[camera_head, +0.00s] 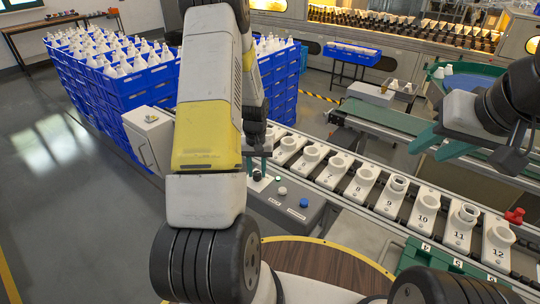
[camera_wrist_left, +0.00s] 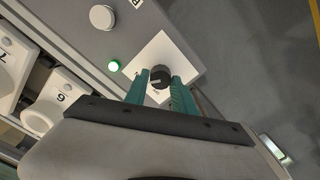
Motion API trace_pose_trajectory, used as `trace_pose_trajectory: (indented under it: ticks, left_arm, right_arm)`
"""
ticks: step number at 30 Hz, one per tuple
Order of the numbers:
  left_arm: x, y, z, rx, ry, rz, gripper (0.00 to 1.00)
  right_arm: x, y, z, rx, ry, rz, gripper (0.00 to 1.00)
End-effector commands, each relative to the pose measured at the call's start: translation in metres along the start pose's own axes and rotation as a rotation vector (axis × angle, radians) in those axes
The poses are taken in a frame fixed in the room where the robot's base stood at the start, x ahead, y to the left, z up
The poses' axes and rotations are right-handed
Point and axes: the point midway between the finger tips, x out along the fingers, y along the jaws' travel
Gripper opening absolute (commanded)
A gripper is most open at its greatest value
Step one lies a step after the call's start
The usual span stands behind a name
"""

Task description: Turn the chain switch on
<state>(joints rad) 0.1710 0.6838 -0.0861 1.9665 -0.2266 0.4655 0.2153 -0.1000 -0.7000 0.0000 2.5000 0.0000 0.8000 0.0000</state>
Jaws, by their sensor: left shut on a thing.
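The chain switch is a black rotary knob (camera_wrist_left: 160,77) on a white label plate (camera_wrist_left: 187,58), seen in the left wrist view between my left gripper's teal fingers (camera_wrist_left: 160,92). The left gripper is shut on the knob, one finger on each side. The lettering on the plate is too small to read. A small lamp (camera_wrist_left: 113,66) beside the plate glows green. In the head view, my left gripper (camera_head: 260,163) is over the near end of the grey control box (camera_head: 262,203), partly hidden by my arm. My right gripper (camera_head: 430,146) is open and empty at the right.
The box also carries a white button (camera_head: 282,191) and a blue button (camera_head: 304,202). A conveyor with numbered white holders (camera_head: 395,190) runs beside it. A red part (camera_head: 514,216) stands at the right. Blue crates (camera_head: 130,95) of white bulbs and a white cabinet (camera_head: 150,138) stand at left.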

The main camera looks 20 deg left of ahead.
Motion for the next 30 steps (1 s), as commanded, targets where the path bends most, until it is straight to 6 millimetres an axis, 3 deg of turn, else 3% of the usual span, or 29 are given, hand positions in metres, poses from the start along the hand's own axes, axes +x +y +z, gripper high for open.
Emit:
trace_pose_trajectory:
  ticks: [20,21,23,30]
  left_arm:
    - [-0.0004,0.0005,-0.0004,0.058,0.001,0.000,0.00]
    - [-0.0004,0.0005,-0.0004,0.058,0.001,0.000,0.39]
    - [-0.0004,0.0005,-0.0004,0.057,0.001,0.000,0.50]
    - [-0.0001,0.0003,-0.0001,0.056,0.000,0.000,0.52]
  right_arm:
    - [0.0000,0.0000,0.0000,0.000,0.000,0.000,0.36]
    - [0.0000,0.0000,0.0000,0.000,0.000,0.000,0.36]
    - [0.0000,0.0000,0.0000,0.000,0.000,0.000,0.36]
    - [0.0000,0.0000,0.0000,0.000,0.000,0.000,0.36]
